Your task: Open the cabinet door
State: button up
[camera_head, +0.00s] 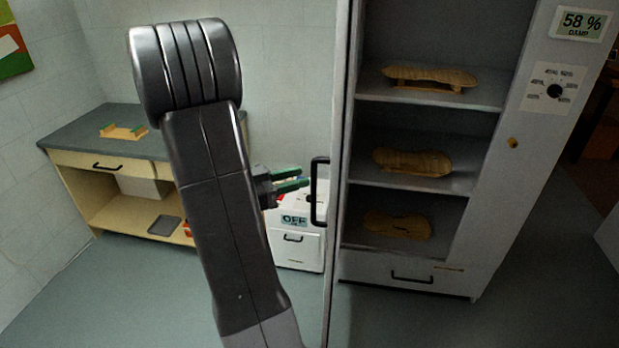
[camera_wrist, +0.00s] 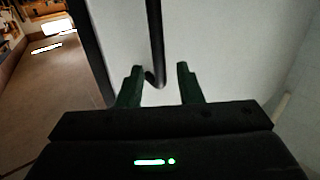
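The tall grey cabinet (camera_head: 489,200) stands with its front open, and its shelves show. Its door (camera_head: 341,130) is swung out toward the camera and seen nearly edge-on. The black bar handle (camera_head: 315,192) sits on the door's left face. My gripper (camera_head: 305,178) is just left of the handle, with its green fingers pointing at it. In the wrist view my gripper (camera_wrist: 160,78) is open, with the handle (camera_wrist: 155,40) in line with the gap between the fingers. The fingers are apart and do not grip it.
Wooden violin plates (camera_head: 412,162) lie on the cabinet shelves. A workbench (camera_head: 90,130) stands at the left wall. A low white unit marked OFF (camera_head: 297,250) stands behind my gripper. Open floor (camera_head: 400,322) lies in front of the cabinet.

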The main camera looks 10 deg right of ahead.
jog(key=b+v, duration=0.1)
jog(key=v, duration=0.7)
jog(key=shift+a, duration=0.35)
jog(key=p+x, duration=0.2)
jog(key=x, duration=1.2)
jog(key=shift+p, duration=0.3)
jog(key=shift+s, duration=0.2)
